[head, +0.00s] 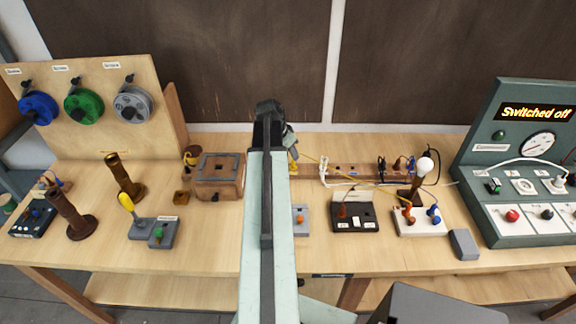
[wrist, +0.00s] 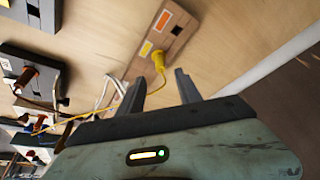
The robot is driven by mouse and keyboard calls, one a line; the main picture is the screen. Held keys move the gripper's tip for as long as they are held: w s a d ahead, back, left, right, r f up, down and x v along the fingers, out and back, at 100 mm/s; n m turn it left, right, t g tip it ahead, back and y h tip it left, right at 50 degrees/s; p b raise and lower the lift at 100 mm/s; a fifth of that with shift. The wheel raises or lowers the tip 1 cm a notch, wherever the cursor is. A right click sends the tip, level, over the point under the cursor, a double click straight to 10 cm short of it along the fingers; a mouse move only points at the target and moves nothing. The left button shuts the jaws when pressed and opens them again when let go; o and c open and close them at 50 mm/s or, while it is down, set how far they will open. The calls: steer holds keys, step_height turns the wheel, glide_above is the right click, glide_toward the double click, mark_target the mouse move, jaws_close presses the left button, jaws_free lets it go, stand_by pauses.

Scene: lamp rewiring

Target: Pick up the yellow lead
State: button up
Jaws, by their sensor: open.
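The yellow lead has a yellow plug (wrist: 158,61) standing at a wooden socket strip (wrist: 168,32), beside a yellow label. Its thin cable (wrist: 80,116) runs to the lower left in the wrist view. In the head view the yellow cable (head: 345,172) runs right toward the white lamp base (head: 420,222). My gripper (wrist: 161,80) is open and empty, its two fingers either side of the line to the plug. The plug appears just beyond the fingertips; the exact gap cannot be told. In the head view my arm hides most of the gripper.
The wooden strip (head: 355,170) carries other plugs and white and dark leads. A lit-looking bulb (head: 424,165) stands behind the white base. A black box (head: 353,218) and a wooden box (head: 220,172) flank my arm. A green panel (head: 520,130) reads "Switched off".

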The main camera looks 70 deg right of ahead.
mark_target(293, 161)
steer(key=shift+w+d+f+b, duration=0.15)
steer(key=shift+f+b, duration=0.2)
steer(key=shift+f, duration=0.2)
steer(key=shift+d+f+b, duration=0.15)
steer(key=shift+f+b, duration=0.15)
steer(key=shift+f, duration=0.2)
steer(key=b+x, duration=0.5)
steer(key=shift+f, duration=0.2)
steer(key=shift+r, duration=0.2)
jaws_close()
